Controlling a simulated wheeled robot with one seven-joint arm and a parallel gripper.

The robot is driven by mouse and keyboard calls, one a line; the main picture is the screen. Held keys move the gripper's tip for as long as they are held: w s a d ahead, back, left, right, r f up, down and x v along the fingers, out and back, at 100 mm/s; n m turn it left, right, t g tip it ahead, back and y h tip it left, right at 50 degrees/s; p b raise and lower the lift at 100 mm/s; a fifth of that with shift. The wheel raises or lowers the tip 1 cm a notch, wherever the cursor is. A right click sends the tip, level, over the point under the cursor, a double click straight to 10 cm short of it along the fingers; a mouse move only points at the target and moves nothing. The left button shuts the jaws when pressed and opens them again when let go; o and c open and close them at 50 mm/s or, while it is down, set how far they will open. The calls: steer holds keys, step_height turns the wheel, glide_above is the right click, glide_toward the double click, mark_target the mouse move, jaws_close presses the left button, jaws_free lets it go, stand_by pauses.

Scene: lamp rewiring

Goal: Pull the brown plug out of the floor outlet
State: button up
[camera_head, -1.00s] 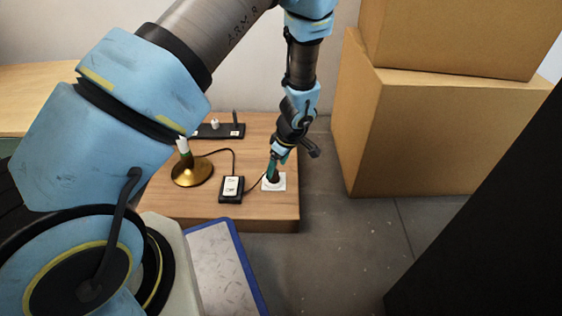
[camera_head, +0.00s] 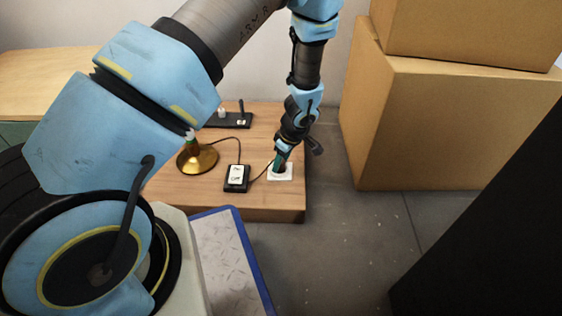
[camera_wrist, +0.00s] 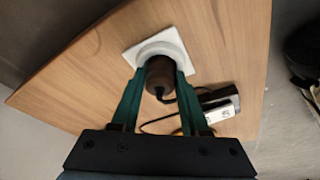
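The brown plug (camera_wrist: 159,71) sits at the round white floor outlet (camera_wrist: 170,43), with its dark cord trailing off to the right in the wrist view. My gripper (camera_wrist: 160,75) has its two green fingers on either side of the plug, and no gap shows between fingers and plug. The fingertips are close to the outlet's face. In the head view my gripper (camera_head: 280,163) points down at the white outlet plate (camera_head: 287,175) and hides the plug. Whether the plug's pins are fully seated is hidden.
The outlet is on a low wooden platform (camera_head: 190,205). Left of it are a black switch box (camera_head: 236,179), a brass lamp base (camera_head: 197,159) and a black strip (camera_head: 230,121) at the back. Large cardboard boxes (camera_head: 430,130) stand at the right, with clear floor in front of them.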

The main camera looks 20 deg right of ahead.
jaws_close()
steer(key=shift+r, duration=0.15)
steer(key=shift+r+p, duration=1.75)
steer(key=shift+r, duration=0.45)
steer(key=shift+w, duration=0.1)
